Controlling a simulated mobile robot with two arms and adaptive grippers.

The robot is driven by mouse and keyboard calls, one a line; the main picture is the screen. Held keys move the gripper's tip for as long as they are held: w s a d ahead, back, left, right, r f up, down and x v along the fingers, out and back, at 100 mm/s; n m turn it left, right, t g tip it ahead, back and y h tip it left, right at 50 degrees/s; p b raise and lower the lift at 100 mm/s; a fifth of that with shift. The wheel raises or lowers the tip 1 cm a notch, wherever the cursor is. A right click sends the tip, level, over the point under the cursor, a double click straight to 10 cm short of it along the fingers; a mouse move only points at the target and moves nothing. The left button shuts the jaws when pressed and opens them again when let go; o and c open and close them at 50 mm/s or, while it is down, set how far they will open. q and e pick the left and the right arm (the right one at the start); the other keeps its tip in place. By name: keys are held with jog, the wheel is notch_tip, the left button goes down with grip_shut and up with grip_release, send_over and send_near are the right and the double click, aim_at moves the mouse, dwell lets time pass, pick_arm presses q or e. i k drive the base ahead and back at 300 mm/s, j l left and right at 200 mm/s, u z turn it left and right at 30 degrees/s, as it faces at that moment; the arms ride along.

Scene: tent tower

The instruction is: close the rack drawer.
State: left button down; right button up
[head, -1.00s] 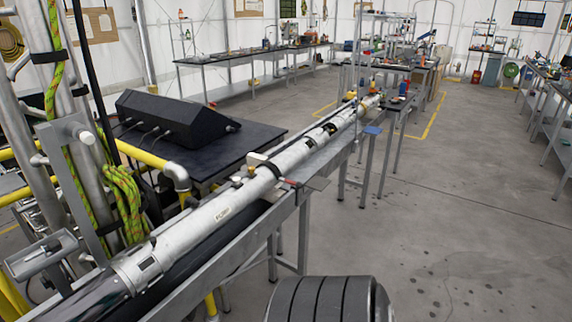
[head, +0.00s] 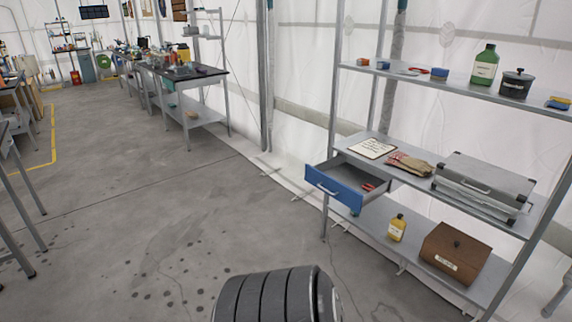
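The rack drawer (head: 346,187) has a blue front with a pale handle. It is pulled out from under the middle shelf at the left end of the metal rack (head: 530,222). A small red item (head: 368,187) lies inside it. Neither of my grippers shows in the head view, and nothing touches the drawer.
The rack holds a sign (head: 372,148), gloves (head: 409,164), a grey case (head: 484,184), a yellow bottle (head: 397,228), a brown box (head: 454,252) and a green bottle (head: 485,66). The floor left of the rack is clear. Workbenches (head: 182,72) stand further back.

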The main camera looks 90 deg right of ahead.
aim_at(341, 177)
jog(key=z, duration=3.1)
